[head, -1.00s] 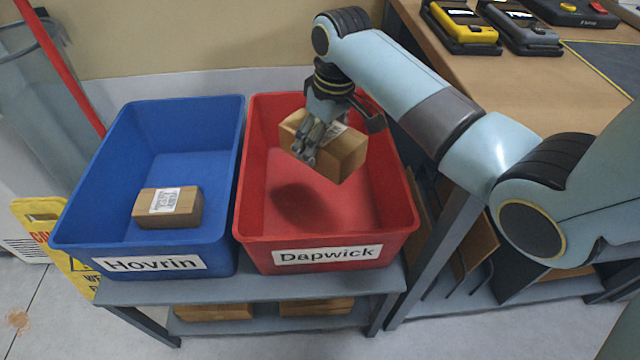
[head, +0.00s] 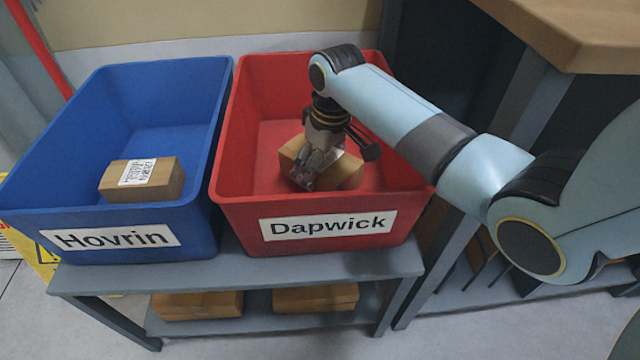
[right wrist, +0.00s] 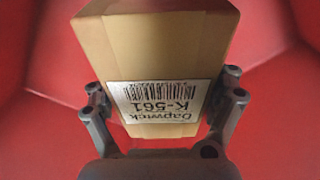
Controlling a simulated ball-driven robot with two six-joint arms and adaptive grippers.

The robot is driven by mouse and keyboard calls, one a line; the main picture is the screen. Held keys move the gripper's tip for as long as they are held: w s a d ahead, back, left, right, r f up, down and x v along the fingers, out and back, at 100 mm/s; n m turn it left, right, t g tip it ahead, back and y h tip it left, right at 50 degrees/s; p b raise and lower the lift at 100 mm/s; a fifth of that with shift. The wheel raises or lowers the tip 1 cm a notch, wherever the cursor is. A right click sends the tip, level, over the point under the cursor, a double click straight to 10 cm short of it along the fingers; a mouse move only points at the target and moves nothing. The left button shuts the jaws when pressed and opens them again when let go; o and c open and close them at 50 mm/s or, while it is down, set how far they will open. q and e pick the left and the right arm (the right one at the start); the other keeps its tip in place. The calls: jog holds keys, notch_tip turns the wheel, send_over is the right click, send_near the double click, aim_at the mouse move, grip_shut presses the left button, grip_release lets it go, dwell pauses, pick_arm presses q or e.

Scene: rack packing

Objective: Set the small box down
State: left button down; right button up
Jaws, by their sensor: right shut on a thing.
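The small box (head: 345,176) is brown cardboard with a white label, and it is inside the red bin (head: 238,180) marked Dapwick. My right gripper (head: 312,172) is shut on it, low in the bin. In the right wrist view the box (right wrist: 155,50) sits between the two fingers (right wrist: 165,112), and its label reads Dapwick K-561 upside down. Red bin surface surrounds it there. I cannot tell whether the box's underside touches the bin floor. My left gripper is not in view.
A blue bin (head: 215,115) marked Hovrin stands to the left with another labelled box (head: 150,182) inside. Both bins stand on a grey rack (head: 240,268). Brown boxes (head: 315,298) lie on its lower shelf. A wooden tabletop (head: 600,35) is at the upper right.

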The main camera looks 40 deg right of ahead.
notch_tip(320, 180, down, 4)
jog(key=shift+r+b, duration=0.1)
jog(key=shift+b, duration=0.7)
jog(key=shift+f, duration=0.25)
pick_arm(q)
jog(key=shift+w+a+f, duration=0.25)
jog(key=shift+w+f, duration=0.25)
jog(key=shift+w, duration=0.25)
pick_arm(e)
jog(key=shift+r, duration=0.15)
jog(key=o, duration=1.1)
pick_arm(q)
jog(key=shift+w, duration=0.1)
pick_arm(e)
jog(key=shift+o, duration=0.2)
